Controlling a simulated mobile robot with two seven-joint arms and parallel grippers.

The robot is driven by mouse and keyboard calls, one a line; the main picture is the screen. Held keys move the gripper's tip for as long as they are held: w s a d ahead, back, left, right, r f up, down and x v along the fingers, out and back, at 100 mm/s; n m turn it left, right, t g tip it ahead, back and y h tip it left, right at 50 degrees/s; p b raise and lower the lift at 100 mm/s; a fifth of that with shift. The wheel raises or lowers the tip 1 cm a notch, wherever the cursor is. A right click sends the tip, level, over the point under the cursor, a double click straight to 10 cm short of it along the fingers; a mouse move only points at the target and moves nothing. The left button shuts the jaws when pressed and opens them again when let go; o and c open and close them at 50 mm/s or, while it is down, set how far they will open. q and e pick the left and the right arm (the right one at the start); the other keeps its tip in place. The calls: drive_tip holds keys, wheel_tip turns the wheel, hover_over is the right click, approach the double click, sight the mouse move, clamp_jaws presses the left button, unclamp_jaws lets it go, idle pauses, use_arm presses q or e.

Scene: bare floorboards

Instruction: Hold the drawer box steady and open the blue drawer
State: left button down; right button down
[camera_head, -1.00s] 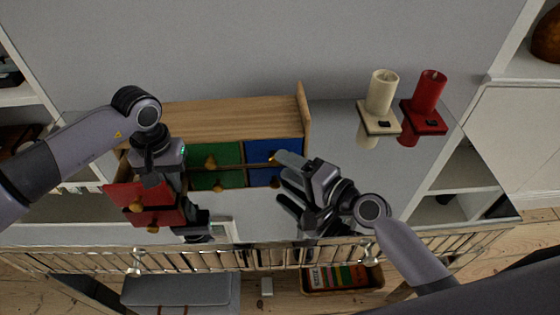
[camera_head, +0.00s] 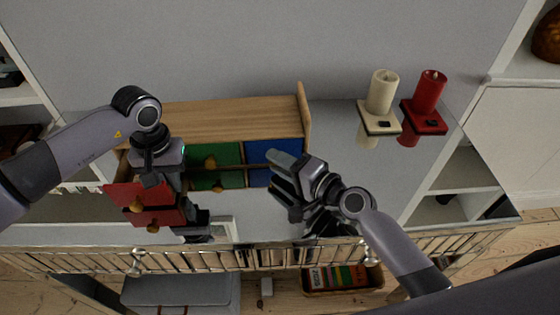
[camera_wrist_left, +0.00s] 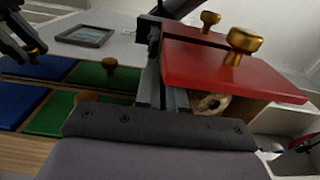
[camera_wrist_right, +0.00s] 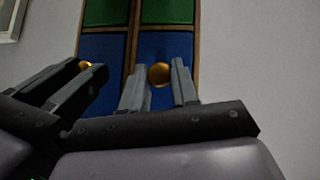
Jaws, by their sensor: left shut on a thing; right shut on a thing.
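The drawer box (camera_head: 220,115) has a wooden top and stands against the wall. Its red drawer (camera_head: 125,190), at the left, is pulled out; a round pale thing (camera_wrist_left: 210,103) shows inside. The green drawer (camera_head: 230,153) and the blue drawer (camera_head: 270,150) look shut. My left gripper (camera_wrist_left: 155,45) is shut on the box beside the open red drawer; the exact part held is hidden. My right gripper (camera_wrist_right: 158,78) is shut around the gold knob (camera_wrist_right: 159,73) of the blue drawer. In the head view, my right gripper (camera_head: 275,165) covers this knob.
A cream candle (camera_head: 382,92) and a red candle (camera_head: 428,90) stand on holders to the right. The tabletop between the box and the candles is clear. A slatted rail (camera_head: 190,259) runs along the front.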

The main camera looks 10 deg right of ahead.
drive_tip(key=s, duration=0.6)
drive_tip(key=s+a, duration=0.1)
drive_tip(key=s, duration=0.2)
drive_tip(key=shift+s+f, duration=0.1)
drive_tip(key=c, duration=0.8)
unclamp_jaws()
drive_tip(key=shift+c, duration=0.2)
drive_tip(key=shift+d, duration=0.1)
drive_tip(key=v, duration=1.2)
